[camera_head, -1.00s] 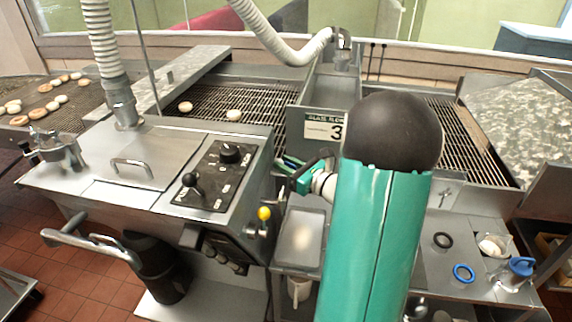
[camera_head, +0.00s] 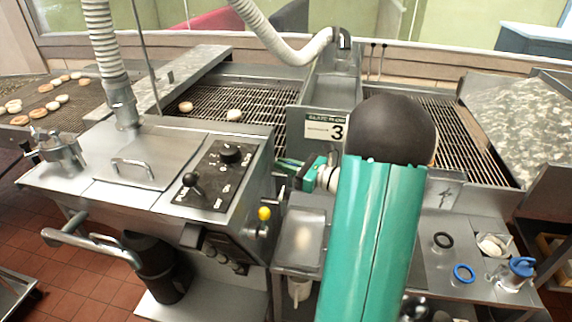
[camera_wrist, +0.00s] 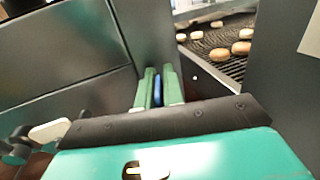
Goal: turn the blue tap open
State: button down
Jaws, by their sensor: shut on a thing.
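The blue tap (camera_wrist: 158,91) shows in the wrist view as a narrow upright blue strip between my two green fingers. My gripper (camera_wrist: 158,92) is shut on it, with one finger on each side. The rest of the tap is hidden by the fingers and the hand. In the head view my gripper (camera_head: 286,165) reaches left to the side of the steel machine, below the sign with a 3. The tap itself cannot be made out there.
The steel machine (camera_head: 150,160) with a black control panel (camera_head: 215,175) and a yellow-knobbed lever (camera_head: 264,213) stands at left. A wire conveyor (camera_head: 255,101) carries doughnuts behind. A blue ring (camera_head: 464,273) and a blue-lidded container (camera_head: 521,268) are at right.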

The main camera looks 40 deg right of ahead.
jog(key=c, duration=1.6)
grip_release()
jog(key=v, duration=1.4)
jog(key=shift+w, duration=0.1)
jog(key=shift+d, duration=0.1)
